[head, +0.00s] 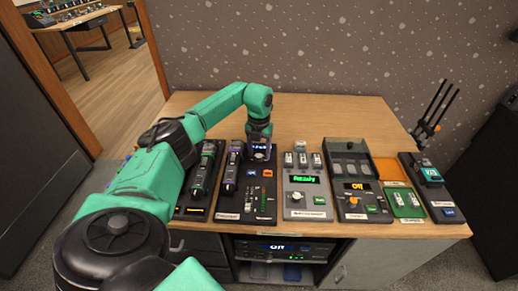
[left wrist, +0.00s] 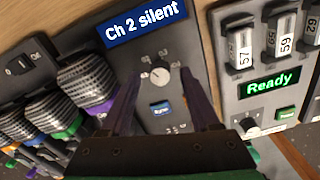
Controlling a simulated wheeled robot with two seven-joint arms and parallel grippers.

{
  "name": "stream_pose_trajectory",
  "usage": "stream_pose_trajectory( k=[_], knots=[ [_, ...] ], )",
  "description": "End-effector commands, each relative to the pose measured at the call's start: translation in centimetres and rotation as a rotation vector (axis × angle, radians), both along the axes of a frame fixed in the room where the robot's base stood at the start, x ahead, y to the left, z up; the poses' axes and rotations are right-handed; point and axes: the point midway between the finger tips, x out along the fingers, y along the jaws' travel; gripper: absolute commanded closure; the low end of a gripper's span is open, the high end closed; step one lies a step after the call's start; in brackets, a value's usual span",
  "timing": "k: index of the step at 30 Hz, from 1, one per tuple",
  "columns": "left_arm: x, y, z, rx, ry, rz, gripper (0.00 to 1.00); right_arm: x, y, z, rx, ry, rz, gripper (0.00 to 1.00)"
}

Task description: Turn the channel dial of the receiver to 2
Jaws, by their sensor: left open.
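The receiver (head: 262,207) is a dark panel on the desk, with its display at its far end. In the left wrist view the receiver's display (left wrist: 145,22) reads "Ch 2 silent". Below it is the small pale round channel dial (left wrist: 160,76), with tiny marks around it that are too small to read surely. My left gripper (head: 259,150) is over the far end of the receiver and hides the dial in the head view. In the wrist view its open fingers (left wrist: 163,88) appear on either side of the dial; contact cannot be told. My right gripper is not in view.
Handheld microphones (left wrist: 90,88) lie close left of the receiver. A panel reading "Ready" (head: 305,195) stands to its right, then a dark box (head: 352,200) and an orange tray (head: 388,170). Black prongs (head: 436,105) rise at the far right. The desk's back strip is clear.

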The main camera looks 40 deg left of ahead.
Motion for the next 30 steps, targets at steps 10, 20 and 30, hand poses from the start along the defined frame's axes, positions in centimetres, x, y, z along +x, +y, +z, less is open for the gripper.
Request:
stream_pose_trajectory(
  k=[10, 20, 30],
  knots=[
    [0.1, 0.0, 8.1, 0.000, -0.006, 0.000, 0.37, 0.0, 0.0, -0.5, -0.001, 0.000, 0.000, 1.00],
    [0.0, 0.0, 14.1, 0.000, 0.000, 0.000, 0.37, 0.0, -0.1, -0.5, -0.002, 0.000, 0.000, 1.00],
    [0.0, 0.0, 14.2, 0.000, 0.000, 0.000, 0.37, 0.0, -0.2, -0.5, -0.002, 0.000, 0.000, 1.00]
  ],
)
